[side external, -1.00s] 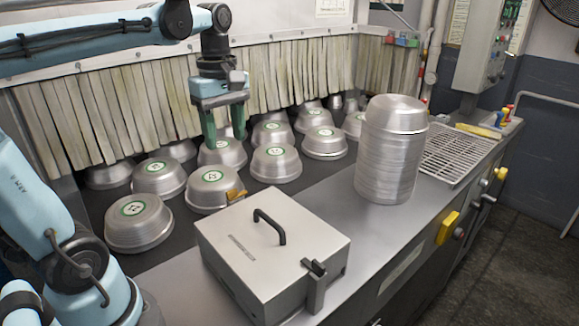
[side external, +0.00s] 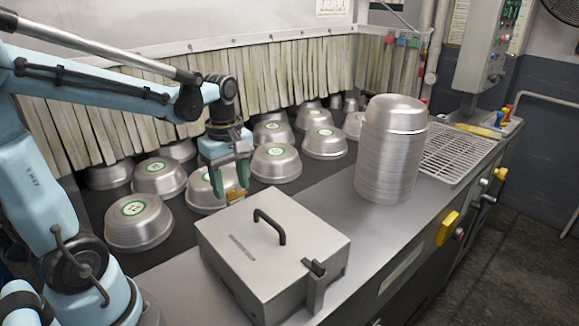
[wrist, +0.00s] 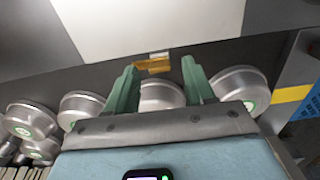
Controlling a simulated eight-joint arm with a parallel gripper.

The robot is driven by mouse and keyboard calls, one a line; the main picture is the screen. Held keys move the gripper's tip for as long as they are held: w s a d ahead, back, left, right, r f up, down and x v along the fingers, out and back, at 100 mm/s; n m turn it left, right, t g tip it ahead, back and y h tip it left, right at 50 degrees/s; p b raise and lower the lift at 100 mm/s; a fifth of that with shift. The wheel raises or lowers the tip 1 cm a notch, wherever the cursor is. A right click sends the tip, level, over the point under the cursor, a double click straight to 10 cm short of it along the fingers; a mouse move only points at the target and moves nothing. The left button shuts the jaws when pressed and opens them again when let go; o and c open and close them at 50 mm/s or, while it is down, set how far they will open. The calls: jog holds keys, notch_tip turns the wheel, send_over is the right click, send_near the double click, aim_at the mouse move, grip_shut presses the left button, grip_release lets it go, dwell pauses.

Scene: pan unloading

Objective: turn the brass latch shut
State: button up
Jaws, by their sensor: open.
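The brass latch (side external: 236,196) is a small brass-coloured piece at the far left edge of the metal box (side external: 225,235), which has a black handle (side external: 270,226) on its lid. In the wrist view the latch (wrist: 153,65) lies crosswise beside a pale plate on the box's edge. My gripper (side external: 231,188) is open, with its green fingers pointing down at the latch. In the wrist view the latch sits between the fingertips of my gripper (wrist: 160,66), nearer the left one. I cannot tell whether either finger touches it. One finger partly hides the latch in the side view.
Several round metal pans (side external: 140,222) stand on the dark belt behind the box, close around my gripper. A tall stack of pans (side external: 388,165) stands right of the box. A wire rack (side external: 455,155) lies farther right. The counter between box and stack is clear.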

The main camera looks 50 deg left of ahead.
jog(key=shift+f, duration=0.45)
grip_shut()
